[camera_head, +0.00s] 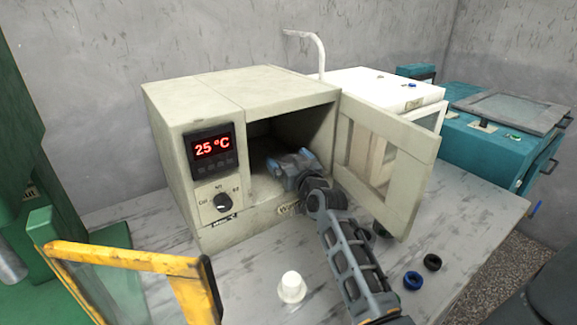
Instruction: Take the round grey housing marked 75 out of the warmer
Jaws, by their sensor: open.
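The warmer (217,107) is a beige box on the grey table, with a red display reading 25 °C and a knob below it. Its door (388,163) stands open to the right. My arm comes from the lower right, and my gripper (278,163) is inside the warmer's opening, low in the chamber. The gripper is open. The round grey housing marked 75 cannot be made out; the dark chamber and my gripper hide what lies there.
A white knobbed part (291,288) stands on the table in front. A blue ring (413,280) and a black ring (432,262) lie at the right. A yellow frame (130,262) is at lower left. A white box and teal machine (500,135) stand behind the door.

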